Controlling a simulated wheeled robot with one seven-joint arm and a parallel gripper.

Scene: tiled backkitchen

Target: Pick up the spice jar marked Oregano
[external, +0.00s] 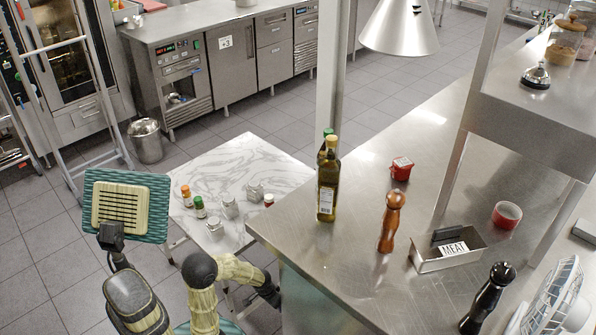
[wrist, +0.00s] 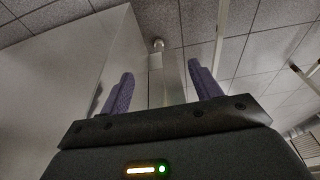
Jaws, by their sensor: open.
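Several small spice jars stand on the marble-topped table in the external view. One has an orange cap (external: 186,195) and one a green cap (external: 200,209). A small jar with a reddish cap (external: 268,201) shows near the steel counter's edge. The labels are too small to read, so I cannot tell which jar is Oregano. My gripper (external: 268,291) is low in front of the table, beside the steel counter, apart from the jars. In the wrist view my gripper (wrist: 160,75) has its two purple fingers spread with nothing between them. No jar shows there.
The marble table (external: 235,155) has free room at its back. Two pale grey containers (external: 230,208) stand among the jars. The steel counter (external: 345,285) to the right holds oil bottles (external: 327,190), a wooden mill (external: 391,222) and a MEAT tin (external: 425,262).

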